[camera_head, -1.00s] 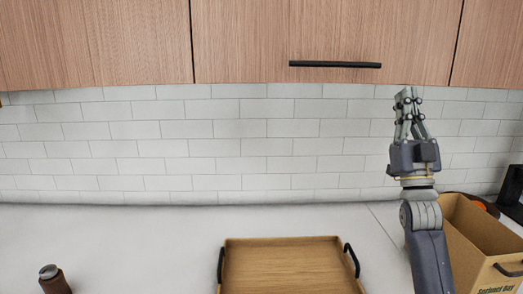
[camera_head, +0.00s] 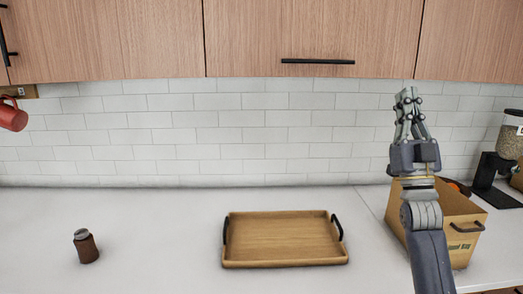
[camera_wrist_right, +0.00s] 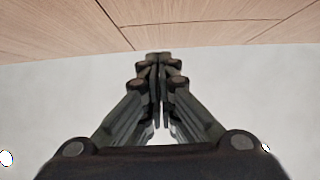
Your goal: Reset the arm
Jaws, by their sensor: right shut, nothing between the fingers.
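In the right wrist view the shut fingertips (camera_wrist_right: 158,58) point toward the wooden cabinet front. My left gripper is not in view.
A wooden tray (camera_head: 285,240) with black handles lies on the white counter, empty. A brown jar (camera_head: 86,247) stands at left. A red mug (camera_head: 13,116) hangs at far left. A coffee grinder (camera_head: 505,160) stands far right. Cabinets (camera_head: 310,35) are overhead.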

